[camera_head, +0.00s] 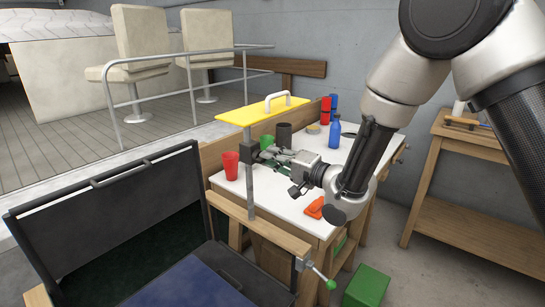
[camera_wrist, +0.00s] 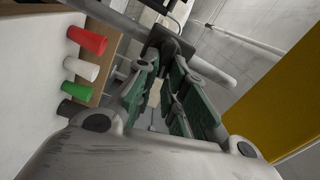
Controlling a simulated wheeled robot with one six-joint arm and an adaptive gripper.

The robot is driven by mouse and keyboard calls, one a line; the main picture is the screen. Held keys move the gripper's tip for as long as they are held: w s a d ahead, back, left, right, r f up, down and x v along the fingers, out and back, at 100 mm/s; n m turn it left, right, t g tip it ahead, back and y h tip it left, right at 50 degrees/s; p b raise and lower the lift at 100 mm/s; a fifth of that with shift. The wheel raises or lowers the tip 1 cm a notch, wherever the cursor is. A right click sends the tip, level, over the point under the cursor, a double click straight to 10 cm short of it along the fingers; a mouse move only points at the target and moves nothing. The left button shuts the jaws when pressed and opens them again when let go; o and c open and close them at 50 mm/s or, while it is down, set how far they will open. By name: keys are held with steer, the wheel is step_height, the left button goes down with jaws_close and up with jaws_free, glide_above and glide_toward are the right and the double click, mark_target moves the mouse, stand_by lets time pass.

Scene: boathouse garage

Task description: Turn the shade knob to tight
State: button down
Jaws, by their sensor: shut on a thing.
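The yellow shade (camera_head: 262,108), with a white handle on top, sits on an upright grey post (camera_head: 249,185) clamped at the bench's front edge. My gripper (camera_head: 268,155) reaches in from the right to the post, below the shade. The shade (camera_wrist: 290,95) shows at the right of the wrist view.
A red cup (camera_head: 230,166), a green cup (camera_head: 267,143), a dark cup (camera_head: 284,135) and a blue bottle (camera_head: 335,131) stand on the white bench top. An orange object (camera_head: 315,207) lies near its front edge. A green-ended clamp screw (camera_head: 326,281) sticks out below.

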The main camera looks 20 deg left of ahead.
steer(key=shift+f+m, duration=0.25)
steer(key=shift+m, duration=0.85)
steer(key=c, duration=1.5)
jaws_free()
steer(key=shift+d, duration=0.1)
steer(key=v, duration=0.7)
steer(key=shift+d, duration=0.15)
